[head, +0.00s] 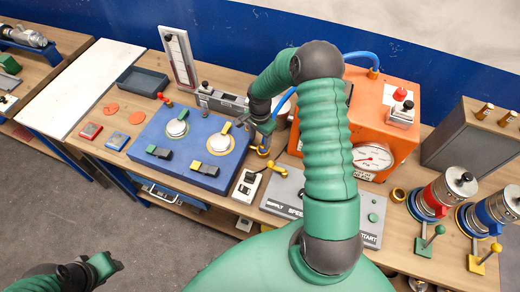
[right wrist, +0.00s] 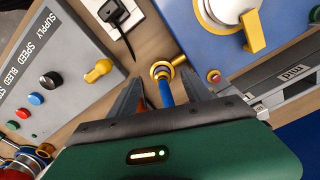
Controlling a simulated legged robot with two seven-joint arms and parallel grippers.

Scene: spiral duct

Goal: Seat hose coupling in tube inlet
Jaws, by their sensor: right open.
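A blue hose (head: 362,56) arches from the orange machine, passes behind my right arm and shows again near my right gripper (head: 265,135). In the right wrist view the hose (right wrist: 166,92) runs between the fingers of my right gripper (right wrist: 160,84) and ends at a brass ring-shaped coupling (right wrist: 160,70). The fingers are open, one on each side of the hose. The tube inlet is not clearly identifiable. My left gripper (head: 88,270) is low at the left, far from the bench objects.
A blue panel (head: 190,145) with two dials stands left of my right gripper. The orange machine (head: 385,125) with a gauge is at the right. A grey control panel (head: 285,195) and a white switch box (head: 246,186) are in front.

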